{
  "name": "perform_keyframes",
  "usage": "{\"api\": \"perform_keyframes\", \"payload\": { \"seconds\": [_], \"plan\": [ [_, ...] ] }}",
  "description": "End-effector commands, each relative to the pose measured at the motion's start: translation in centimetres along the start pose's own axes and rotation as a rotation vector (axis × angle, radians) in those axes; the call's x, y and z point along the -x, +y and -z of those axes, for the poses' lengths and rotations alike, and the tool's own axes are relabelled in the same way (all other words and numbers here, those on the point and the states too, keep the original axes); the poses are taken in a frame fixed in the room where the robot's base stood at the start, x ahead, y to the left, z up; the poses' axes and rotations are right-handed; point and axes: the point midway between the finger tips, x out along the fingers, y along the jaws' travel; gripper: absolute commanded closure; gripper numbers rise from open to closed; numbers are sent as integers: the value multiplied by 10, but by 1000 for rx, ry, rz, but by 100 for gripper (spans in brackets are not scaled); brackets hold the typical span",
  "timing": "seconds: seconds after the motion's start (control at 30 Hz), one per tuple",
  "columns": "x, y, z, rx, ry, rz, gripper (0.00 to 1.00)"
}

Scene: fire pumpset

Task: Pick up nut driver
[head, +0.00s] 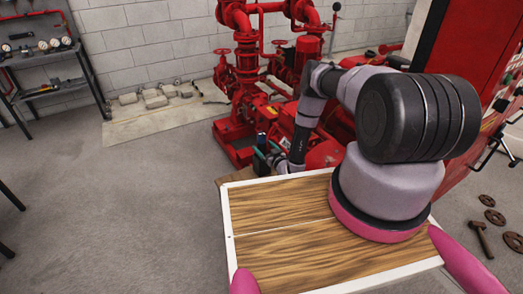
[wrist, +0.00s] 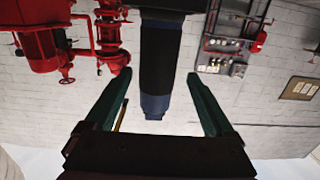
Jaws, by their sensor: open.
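A dark blue and black cylindrical thing, which looks like the nut driver's handle, hangs down from the top of the wrist view (wrist: 160,65). In the head view, a small dark and blue thing (head: 261,140) near my fingers may be the same; it is too small to be sure. My gripper (wrist: 157,78) is open, with one green finger on each side of the handle and gaps on both sides. In the head view my gripper (head: 268,154) is partly hidden, beyond the far edge of the wooden tray. The driver's shaft and tip cannot be made out.
My tray-like wooden top (head: 280,245) looks empty. Red pump pipework (head: 245,75) stands close behind my gripper, with a red cabinet (head: 455,60) at right. A hammer (head: 480,238) and round handwheels lie on the floor at right.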

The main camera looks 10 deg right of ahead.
Motion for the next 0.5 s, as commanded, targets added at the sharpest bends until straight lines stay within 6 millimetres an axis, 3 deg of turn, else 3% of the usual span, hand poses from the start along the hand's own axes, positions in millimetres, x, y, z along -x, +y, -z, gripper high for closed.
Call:
{"api": "perform_keyframes", "payload": {
  "seconds": [0.33,0.5],
  "plan": [
    [-44,3,2,2,2,2,12],
    [-55,3,2,0,0,0,12]
  ]
}}
